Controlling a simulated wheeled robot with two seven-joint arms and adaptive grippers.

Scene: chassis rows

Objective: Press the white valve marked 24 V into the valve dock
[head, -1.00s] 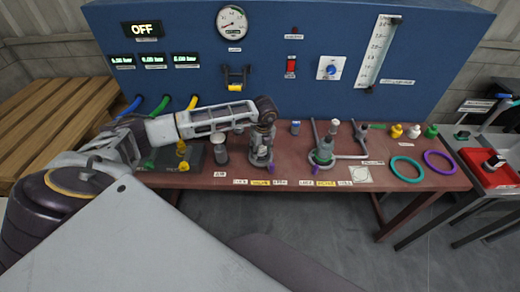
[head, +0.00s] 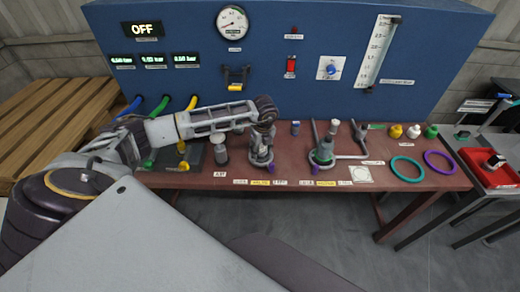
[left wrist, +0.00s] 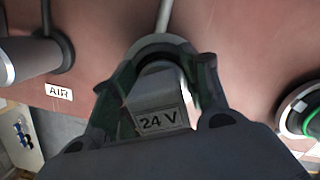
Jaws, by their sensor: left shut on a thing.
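The white valve (left wrist: 150,98) with its "24 V" label shows between the fingers in the left wrist view. My left gripper (left wrist: 160,92) is shut on it. In the head view my left gripper (head: 262,141) points down at the front of the brown bench, over a grey ring-shaped holder that looks like the valve dock (head: 261,165). In the left wrist view a grey rounded rim (left wrist: 160,42) shows just beyond the valve. The fingers hide the valve's lower end, so I cannot tell how deep it sits. My right gripper is not in view.
A grey cylinder (head: 221,154) stands left of the gripper, by the "AIR" label (left wrist: 59,91). A second grey holder with an upright part (head: 323,150) stands to the right. Teal (head: 407,169) and purple (head: 440,161) rings lie farther right. A blue panel (head: 300,30) rises behind.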

